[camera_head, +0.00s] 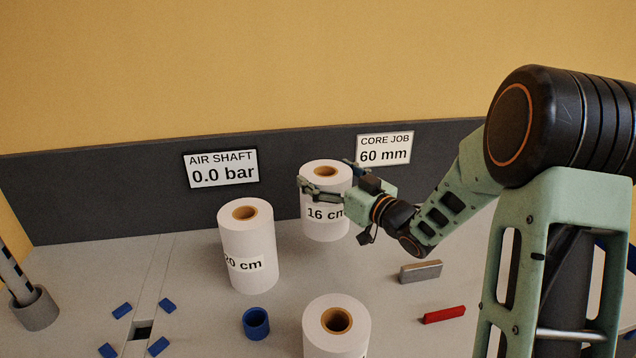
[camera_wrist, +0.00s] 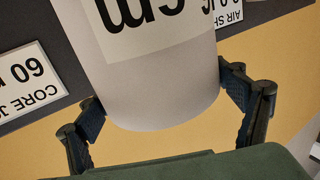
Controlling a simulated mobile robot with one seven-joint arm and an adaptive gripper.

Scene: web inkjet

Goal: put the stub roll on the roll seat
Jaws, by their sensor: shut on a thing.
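A white paper roll labelled 16 cm (camera_head: 322,232) stands upright at the back, with a brown core at its top. My gripper (camera_head: 322,190) is shut on it near its top, from the right. The wrist view shows this roll (camera_wrist: 165,95) between my two fingers (camera_wrist: 178,118). I cannot tell whether its base touches the table. A taller roll labelled 20 cm (camera_head: 247,275) stands to its left. A third roll (camera_head: 335,345) stands at the front, its label cut off. Several blue blocks (camera_head: 122,310) surround a dark square opening (camera_head: 141,330), possibly the roll seat; no label confirms this.
A blue ring (camera_head: 256,323) stands between the front roll and the 20 cm roll. A grey block (camera_head: 420,272) and a red bar (camera_head: 444,314) lie at right. A shaft in a grey holder (camera_head: 35,310) stands far left. Signs read 0.0 bar (camera_head: 221,168) and 60 mm (camera_head: 384,149).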

